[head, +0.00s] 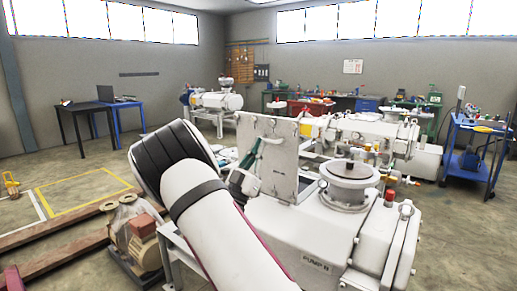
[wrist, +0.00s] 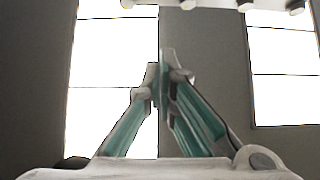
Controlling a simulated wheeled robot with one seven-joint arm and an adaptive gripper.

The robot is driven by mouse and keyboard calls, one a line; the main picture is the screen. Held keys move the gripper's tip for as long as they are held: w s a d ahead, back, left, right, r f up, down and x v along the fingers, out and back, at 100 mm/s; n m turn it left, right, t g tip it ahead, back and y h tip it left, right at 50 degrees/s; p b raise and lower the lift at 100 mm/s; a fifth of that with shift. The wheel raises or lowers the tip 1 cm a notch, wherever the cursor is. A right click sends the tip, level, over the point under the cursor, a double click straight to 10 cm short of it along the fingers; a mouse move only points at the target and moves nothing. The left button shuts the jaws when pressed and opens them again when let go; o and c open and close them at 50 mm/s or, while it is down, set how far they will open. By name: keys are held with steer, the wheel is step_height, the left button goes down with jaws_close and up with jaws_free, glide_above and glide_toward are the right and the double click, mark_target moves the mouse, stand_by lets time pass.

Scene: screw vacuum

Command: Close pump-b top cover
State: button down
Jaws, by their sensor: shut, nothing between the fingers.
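A grey-white top cover (head: 283,150) stands upright, open, on the near white pump (head: 300,238) in the head view. The label on this pump's front looks like "PUMP N"; I cannot read a B there. My gripper (head: 262,141) is at the cover's left part, its teal fingers pointing up and overlapping the plate in the picture. I cannot tell whether they touch it. In the wrist view my gripper (wrist: 166,68) has its fingertips together with nothing held. The cover is not clearly seen there. My arm hides the pump's left side.
A round flanged port (head: 349,182) and a red-capped fitting (head: 390,197) stand on the pump right of the cover. Another white pump (head: 370,128) stands behind. A brown motor unit (head: 135,232) is on the floor at left. A blue cart (head: 478,150) is at right.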

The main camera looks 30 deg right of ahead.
steer(key=w+d+r, duration=0.3)
steer(key=d+r, duration=0.2)
steer(key=d, duration=0.3)
steer(key=shift+r+p, duration=0.25)
steer(key=shift+p, duration=0.1)
steer(key=shift+d, duration=0.2)
